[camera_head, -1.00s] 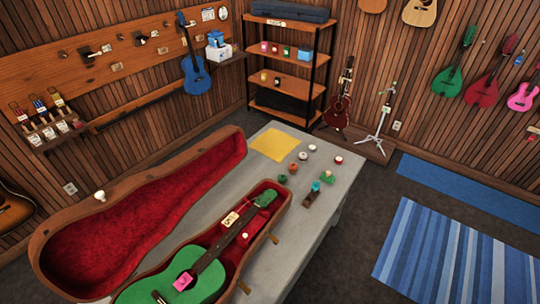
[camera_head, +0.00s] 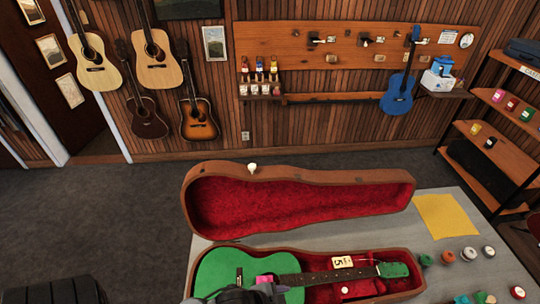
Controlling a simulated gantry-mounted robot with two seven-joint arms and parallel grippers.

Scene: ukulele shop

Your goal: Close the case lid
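The open instrument case has a brown outside and red plush lining. Its lid (camera_head: 300,206) stands raised and tilted back at the far side of the case, with a small white knob (camera_head: 252,168) on its rim. The case base (camera_head: 385,287) lies on the grey table. A green ukulele (camera_head: 222,272) lies in it, neck to the right, with a pink piece (camera_head: 265,280) on its body and a white tag (camera_head: 343,262) by the neck. A dark grey shape covers part of the ukulele at the bottom edge; I cannot tell what it is. No gripper fingers are visible.
A yellow cloth (camera_head: 447,216) and several small jars (camera_head: 468,254) are on the table (camera_head: 430,248) right of the case. A shelf rack (camera_head: 490,150) stands at far right. A black ribbed shape is at bottom left. Open floor (camera_head: 90,215) lies left of the case.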

